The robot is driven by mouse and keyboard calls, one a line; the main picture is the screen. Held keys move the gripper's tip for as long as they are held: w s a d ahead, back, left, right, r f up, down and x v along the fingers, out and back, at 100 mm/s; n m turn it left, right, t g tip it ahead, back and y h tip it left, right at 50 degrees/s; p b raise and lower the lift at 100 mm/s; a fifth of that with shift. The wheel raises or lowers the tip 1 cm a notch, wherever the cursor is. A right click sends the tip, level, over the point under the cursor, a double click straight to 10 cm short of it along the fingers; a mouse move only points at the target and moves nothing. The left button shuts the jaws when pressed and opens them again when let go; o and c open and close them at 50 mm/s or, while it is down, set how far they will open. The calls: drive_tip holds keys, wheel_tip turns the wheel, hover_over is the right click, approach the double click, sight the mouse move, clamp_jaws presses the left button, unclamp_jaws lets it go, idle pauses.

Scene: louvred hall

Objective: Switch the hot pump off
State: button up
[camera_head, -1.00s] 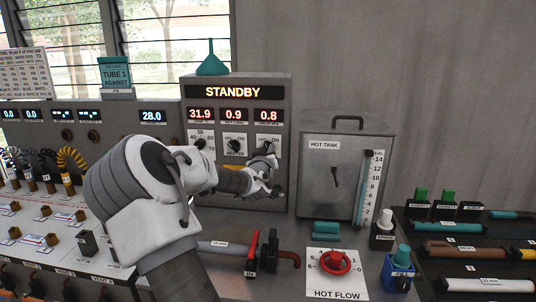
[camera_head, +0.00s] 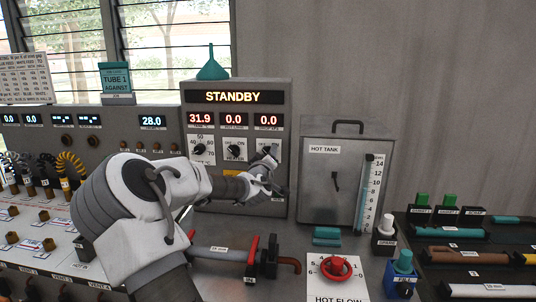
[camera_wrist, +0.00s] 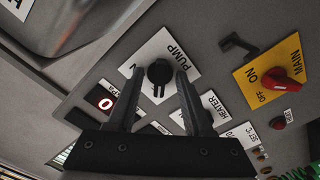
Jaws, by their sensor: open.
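The pump switch (camera_wrist: 159,72) is a round black knob with a pointer tab on a white plate marked PUMP, in the middle of the wrist view. The tab points toward the bottom of that picture. My gripper (camera_wrist: 160,78) is open, with its two dark fingers on either side of the knob as seen there. I cannot tell whether they touch it. Part of the plate's lettering is hidden by the fingers. In the head view my gripper (camera_head: 270,172) is at the right side of the grey control cabinet (camera_head: 284,118), largely covering the pump switch.
The cabinet's display (camera_head: 235,97) reads STANDBY, with 31.9, 0.0 and 0.0 beneath. The heater switch (camera_head: 235,150) is left of my gripper. A red main switch (camera_wrist: 283,85) sits on a yellow plate. The hot tank (camera_head: 318,190) stands right; a red hot flow valve (camera_head: 336,268) is in front.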

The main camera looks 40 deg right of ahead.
drive_tip(key=v, duration=0.7)
drive_tip(key=shift+a, duration=0.1)
idle(0.5)
